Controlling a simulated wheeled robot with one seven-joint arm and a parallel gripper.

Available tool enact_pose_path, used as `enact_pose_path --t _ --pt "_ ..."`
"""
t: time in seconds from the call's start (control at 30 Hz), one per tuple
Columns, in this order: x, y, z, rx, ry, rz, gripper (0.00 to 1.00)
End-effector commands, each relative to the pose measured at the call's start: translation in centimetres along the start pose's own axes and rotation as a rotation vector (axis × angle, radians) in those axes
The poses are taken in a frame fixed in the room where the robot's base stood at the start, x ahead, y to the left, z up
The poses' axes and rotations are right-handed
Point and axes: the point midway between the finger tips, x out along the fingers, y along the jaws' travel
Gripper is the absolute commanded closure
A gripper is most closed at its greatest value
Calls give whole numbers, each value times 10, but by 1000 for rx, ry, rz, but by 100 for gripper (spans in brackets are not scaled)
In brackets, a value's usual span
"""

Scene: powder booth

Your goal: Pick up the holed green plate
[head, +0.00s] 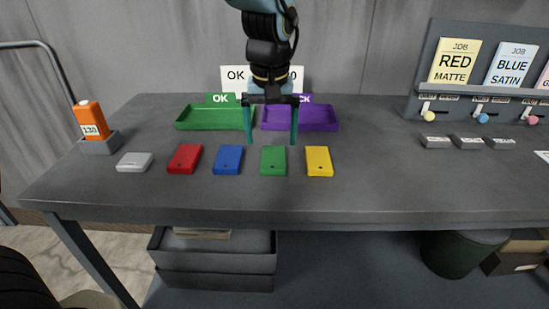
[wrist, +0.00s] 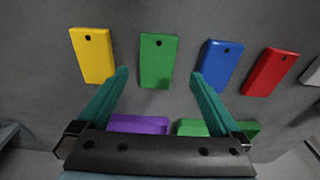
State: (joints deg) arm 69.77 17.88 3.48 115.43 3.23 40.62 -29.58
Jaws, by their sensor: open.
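The green plate (head: 273,160) with a small dark hole lies flat on the grey table, between the blue plate (head: 228,160) and the yellow plate (head: 319,162). My gripper (head: 270,143) is open and empty, with its teal fingers pointing down above the table behind the plates. In the wrist view the green plate (wrist: 158,61) shows whole, its hole near the upper end. It lies ahead of and between the open fingertips (wrist: 160,74), apart from them as far as I can tell.
A red plate (head: 185,158) and a light grey plate (head: 135,162) lie further left. A green OK tray (head: 190,125) and a purple tray (head: 325,125) stand behind. An orange gauge (head: 90,120) sits at left; a job board (head: 435,95) stands at right. The table front is clear.

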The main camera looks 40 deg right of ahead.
Motion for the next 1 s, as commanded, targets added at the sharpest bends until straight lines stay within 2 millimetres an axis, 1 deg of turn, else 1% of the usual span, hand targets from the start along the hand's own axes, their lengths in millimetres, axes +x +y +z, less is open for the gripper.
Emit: enact_pose_path --t 0.17,0.27,0.4,0.53,0.63,0.83,1.0 --pt "10 0 -1 0 -1 -1 0" --pt "20 2 -3 1 -3 -2 0" --pt "38 5 -9 1 -3 -2 0" --pt "54 5 -8 0 -2 -1 0" --pt "60 5 -8 0 -1 0 0" --pt "60 5 -8 0 0 1 0" --pt "60 5 -8 0 0 1 19"
